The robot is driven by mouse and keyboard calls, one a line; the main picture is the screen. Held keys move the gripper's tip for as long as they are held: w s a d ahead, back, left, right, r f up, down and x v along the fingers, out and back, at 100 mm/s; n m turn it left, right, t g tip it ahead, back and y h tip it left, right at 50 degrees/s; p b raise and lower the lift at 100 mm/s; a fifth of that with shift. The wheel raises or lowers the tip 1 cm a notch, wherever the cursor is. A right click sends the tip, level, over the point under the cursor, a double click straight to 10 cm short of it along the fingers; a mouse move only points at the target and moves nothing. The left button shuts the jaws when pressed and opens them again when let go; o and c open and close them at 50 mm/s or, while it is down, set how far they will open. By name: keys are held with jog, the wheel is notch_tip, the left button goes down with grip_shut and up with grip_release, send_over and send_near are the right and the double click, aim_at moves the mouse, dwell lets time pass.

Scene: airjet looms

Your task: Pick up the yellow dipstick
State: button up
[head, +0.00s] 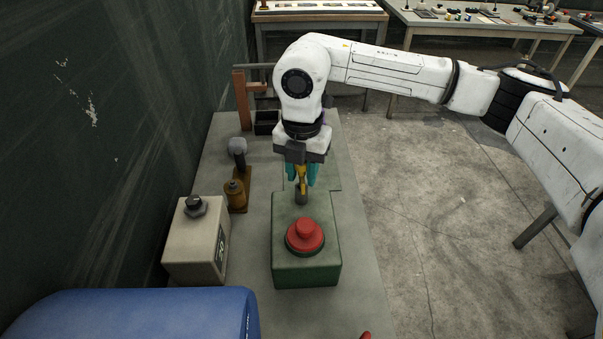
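The yellow dipstick (302,180) shows as a small yellow piece between the teal fingers of my gripper (302,178). My gripper points down over the back end of a green box (307,271). A dark grey round piece (302,198) sits just below the yellow part, at the box's back edge. The fingers are on both sides of the yellow part; I cannot tell whether they press on it. The upper part of the dipstick is hidden by my gripper.
A red knob (305,234) stands on the green box, in front of my gripper. A beige box (196,241), a brass-coloured fitting (235,195) and a grey-headed part (237,147) stand to the left. A blue rounded body (140,315) is at front left.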

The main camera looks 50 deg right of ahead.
jog(key=c, duration=0.5)
jog(key=shift+o, duration=0.2)
